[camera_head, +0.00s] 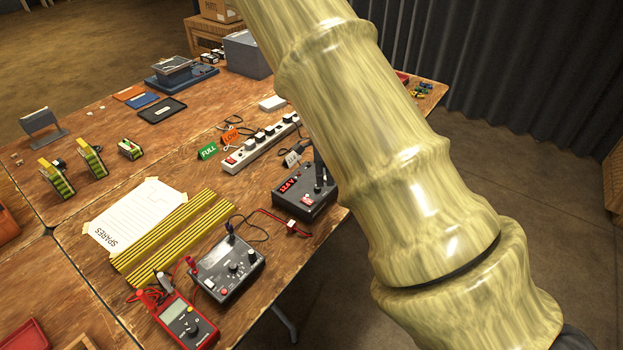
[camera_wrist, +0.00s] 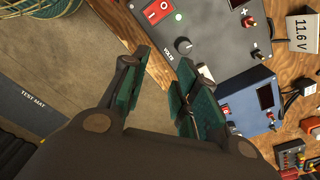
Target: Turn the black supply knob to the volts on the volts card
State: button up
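The black supply knob (camera_wrist: 183,45), with a pale pointer mark, sits on a grey supply box (camera_wrist: 208,38) beside the word VOLTS in the wrist view. In the head view a dark box with a lit red display (camera_head: 287,187) sits near the bench edge; my arm hides part of that area.
A red rocker switch (camera_wrist: 158,11) and red terminals (camera_wrist: 250,22) are on the grey box. A blue box (camera_wrist: 248,103) stands beside it. In the head view, a power strip (camera_head: 258,146), a red multimeter (camera_head: 185,320) and a grey meter box (camera_head: 228,268) crowd the bench.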

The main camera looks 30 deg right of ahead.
aim_at(318, 189)
jog(key=w+r+m, duration=0.2)
jog(key=w+r, duration=0.2)
jog(key=shift+n+t+y, duration=0.3)
jog(key=f+p, duration=0.1)
jog(key=f, duration=0.4)
jog(key=f+p, duration=0.1)
jog(key=f, duration=0.5)
jog(key=shift+s, duration=0.2)
jog(key=shift+c, duration=0.5)
grip_shut()
